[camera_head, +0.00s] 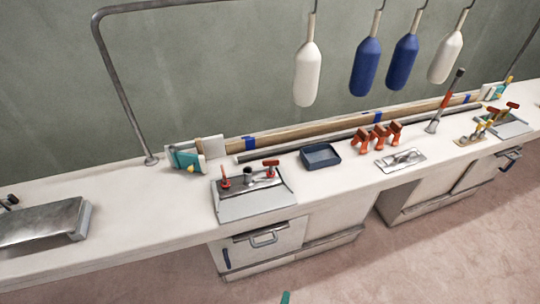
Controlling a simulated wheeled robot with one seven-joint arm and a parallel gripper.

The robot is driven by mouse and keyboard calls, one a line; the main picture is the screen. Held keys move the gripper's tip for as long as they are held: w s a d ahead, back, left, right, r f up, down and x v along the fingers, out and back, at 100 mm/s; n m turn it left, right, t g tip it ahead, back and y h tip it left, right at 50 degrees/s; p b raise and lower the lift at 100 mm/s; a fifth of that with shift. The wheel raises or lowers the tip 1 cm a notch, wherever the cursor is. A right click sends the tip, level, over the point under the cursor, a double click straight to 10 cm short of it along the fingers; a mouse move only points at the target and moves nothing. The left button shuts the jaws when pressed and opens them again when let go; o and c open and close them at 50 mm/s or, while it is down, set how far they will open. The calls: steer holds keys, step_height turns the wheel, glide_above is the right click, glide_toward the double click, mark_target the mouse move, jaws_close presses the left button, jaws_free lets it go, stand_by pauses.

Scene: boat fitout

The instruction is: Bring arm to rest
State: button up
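My arm and gripper do not show clearly in the head view. A small teal tip (285,297) pokes up at the bottom edge in front of the floor. Too little of it shows to tell what it is or whether it is part of me. The long white counter (130,205) runs across the view from lower left to upper right.
On the counter are a metal plate with red-handled valves (247,190), a dark blue tray (320,156), orange clamps (380,136) and a grey metal box (45,225). White and blue fenders (365,67) hang above. The pink floor (400,265) in front looks clear.

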steer(key=s+a+r+m+t+y, duration=0.1)
steer(key=s+a+r+m+t, duration=0.1)
steer(key=s+r+m, duration=0.5)
steer(key=s+a+r+m+t+y, duration=0.1)
steer(key=s+a+r+m+t, duration=0.1)
steer(key=s+r+m, duration=0.5)
steer(key=s+r+t, duration=0.1)
steer(key=s+r, duration=0.3)
steer(key=r, duration=0.4)
steer(key=shift+a+y, duration=0.3)
steer(key=shift+y, duration=0.1)
steer(key=shift+f, duration=0.1)
